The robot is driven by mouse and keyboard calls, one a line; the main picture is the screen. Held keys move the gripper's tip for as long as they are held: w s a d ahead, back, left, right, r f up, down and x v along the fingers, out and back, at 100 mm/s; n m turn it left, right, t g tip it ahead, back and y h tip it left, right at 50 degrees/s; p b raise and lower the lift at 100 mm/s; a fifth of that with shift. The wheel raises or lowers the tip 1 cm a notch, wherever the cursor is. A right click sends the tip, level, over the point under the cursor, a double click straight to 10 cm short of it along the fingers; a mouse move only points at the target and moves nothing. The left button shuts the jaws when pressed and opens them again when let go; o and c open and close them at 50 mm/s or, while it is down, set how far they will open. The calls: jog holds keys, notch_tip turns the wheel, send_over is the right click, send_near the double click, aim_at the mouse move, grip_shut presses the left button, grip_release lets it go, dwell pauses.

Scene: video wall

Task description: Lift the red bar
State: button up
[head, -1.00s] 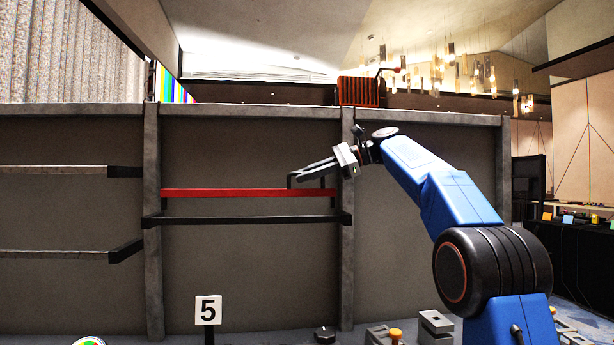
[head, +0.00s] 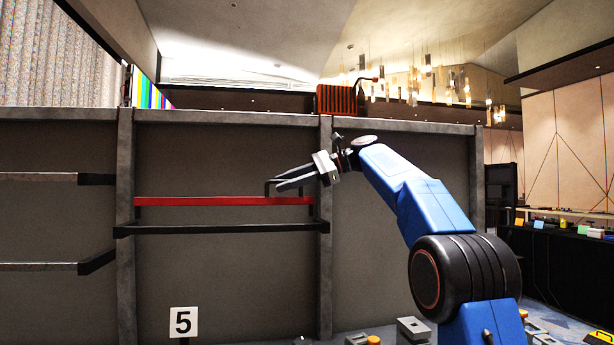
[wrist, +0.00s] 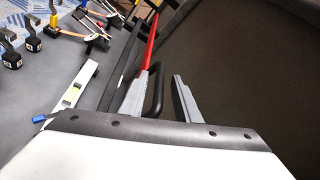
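The red bar (head: 200,201) lies level along the dark wall panel, just above a black rail. It also shows in the wrist view (wrist: 149,45), running away from the gripper. A black bent handle (head: 267,186) rises from the bar near its right end. My gripper (head: 277,184) is over the right part of the bar, coming in from the right. In the wrist view, my gripper (wrist: 158,95) has its fingers apart, with the black handle (wrist: 156,88) between them. A clear gap shows to the right finger; contact on the left cannot be told.
A black rail (head: 220,228) runs just below the bar. Grey posts (head: 325,250) stand on both sides of the panel. A number 5 sign (head: 183,322) is below.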

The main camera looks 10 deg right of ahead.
jog(key=v, duration=1.7)
jog(key=shift+f, duration=0.15)
jog(key=shift+w+d, duration=0.1)
